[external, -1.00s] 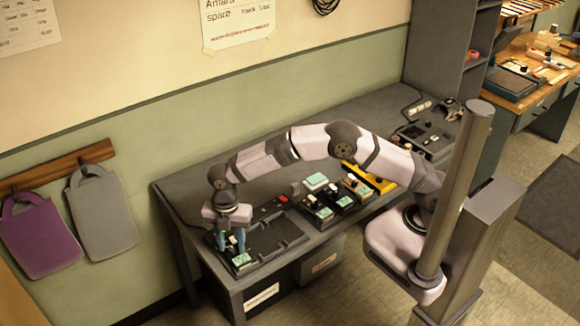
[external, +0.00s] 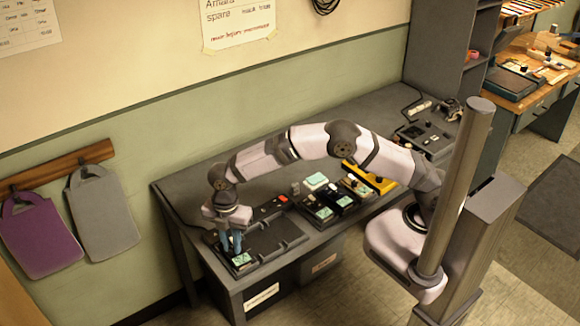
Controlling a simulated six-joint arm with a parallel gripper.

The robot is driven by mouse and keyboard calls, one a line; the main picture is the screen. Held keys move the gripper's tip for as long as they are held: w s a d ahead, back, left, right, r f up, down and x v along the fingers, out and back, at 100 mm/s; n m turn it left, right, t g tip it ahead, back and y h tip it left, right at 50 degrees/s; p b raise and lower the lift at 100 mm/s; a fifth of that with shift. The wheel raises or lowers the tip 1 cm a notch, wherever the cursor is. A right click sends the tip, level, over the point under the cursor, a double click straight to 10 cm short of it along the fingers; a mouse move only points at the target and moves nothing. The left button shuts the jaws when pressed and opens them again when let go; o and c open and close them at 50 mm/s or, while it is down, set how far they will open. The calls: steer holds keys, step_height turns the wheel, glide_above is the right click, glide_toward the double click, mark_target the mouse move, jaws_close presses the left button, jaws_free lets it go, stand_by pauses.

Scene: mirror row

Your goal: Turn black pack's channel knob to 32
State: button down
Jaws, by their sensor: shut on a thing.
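A small pack with a pale green face (external: 242,260) lies in the dark tray (external: 285,243) at the front left of the bench. I take it as the black pack; its body colour is hard to tell at this size. My gripper (external: 232,249) points down at the back end of this pack, with its blue-grey fingers close together. They are shut on the channel knob there, which the fingers hide. The knob's setting and any channel readout are too small to read.
Several other packs with pale green faces (external: 317,207) stand right of the tray, by a yellow holder (external: 375,178). A red button (external: 283,199) is at the tray's back edge. A dark device (external: 425,137) sits at the bench's far right. The bench's back strip is clear.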

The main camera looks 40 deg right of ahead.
mark_target(232, 249)
steer(key=m+p, duration=0.1)
steer(key=m, duration=0.5)
stand_by(0.5)
steer(key=c, duration=1.6)
jaws_free()
steer(key=shift+r, duration=0.1)
steer(key=shift+r+b, duration=0.7)
steer(key=shift+r, duration=2.9)
